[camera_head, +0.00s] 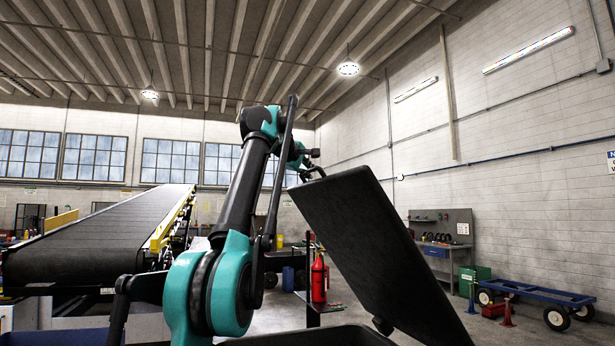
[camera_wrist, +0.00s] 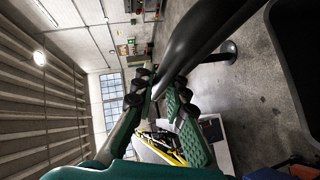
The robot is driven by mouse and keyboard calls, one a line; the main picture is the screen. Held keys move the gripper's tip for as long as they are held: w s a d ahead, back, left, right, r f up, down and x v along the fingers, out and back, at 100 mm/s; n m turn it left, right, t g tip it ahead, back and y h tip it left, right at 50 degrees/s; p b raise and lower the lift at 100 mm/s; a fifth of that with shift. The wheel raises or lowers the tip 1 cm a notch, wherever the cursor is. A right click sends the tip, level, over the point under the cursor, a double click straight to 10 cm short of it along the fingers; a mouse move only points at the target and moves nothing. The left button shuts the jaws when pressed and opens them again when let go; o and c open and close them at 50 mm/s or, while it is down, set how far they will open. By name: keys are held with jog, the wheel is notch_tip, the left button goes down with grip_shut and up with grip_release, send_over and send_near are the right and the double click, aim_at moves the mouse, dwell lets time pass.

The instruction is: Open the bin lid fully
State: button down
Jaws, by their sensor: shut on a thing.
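The bin lid (camera_head: 385,255) is a dark flat panel in the head view, raised and steeply tilted, with its upper edge to the left and its lower end at the right. Its low end is near the dark bin rim (camera_head: 300,338) at the bottom of the picture. My gripper (camera_head: 314,170) is at the lid's upper edge, by a small dark handle there. In the wrist view my gripper (camera_wrist: 160,100) has its padded fingers around a thick dark curved bar (camera_wrist: 205,40), which looks like the lid handle. The exact contact is partly hidden by the fingers.
A belt conveyor (camera_head: 110,235) with a yellow rail rises at the left. A red fire extinguisher (camera_head: 319,278) stands behind the lid. A workbench (camera_head: 445,250) and a blue cart (camera_head: 540,293) are at the right.

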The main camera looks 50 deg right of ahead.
dwell(0.3)
jog(key=c, duration=1.5)
grip_release()
jog(key=shift+c, duration=0.2)
jog(key=v, duration=1.2)
